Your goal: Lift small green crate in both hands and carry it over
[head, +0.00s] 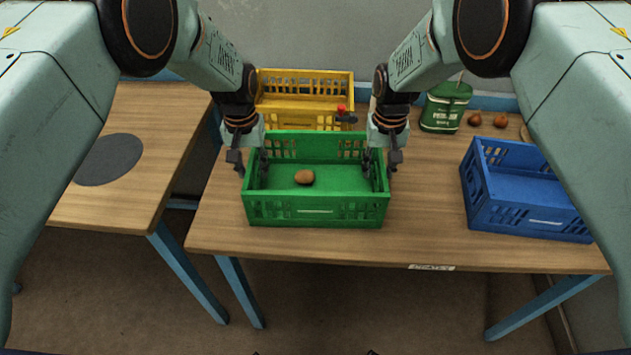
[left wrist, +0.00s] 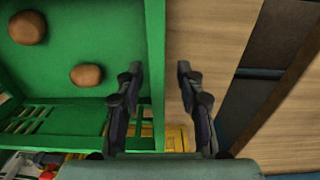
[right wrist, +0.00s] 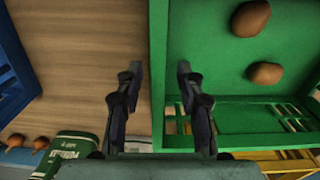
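The small green crate (head: 316,216) stands on the right-hand table near its left end. In the head view one brown potato-like lump (head: 304,177) shows in it; the left wrist view shows two lumps (left wrist: 85,75). My left gripper (head: 250,166) is at the crate's left wall, one finger inside and one outside, apart from the wall. My right gripper (head: 381,166) straddles the right wall in the same way. Both grippers are open, with the wall rims between their fingers in the left wrist view (left wrist: 155,80) and right wrist view (right wrist: 158,80).
A blue crate (head: 527,217) stands at the right. A green sack (head: 445,107) and brown onions (head: 475,119) are at the back. A separate left table holds a dark round mat (head: 109,160).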

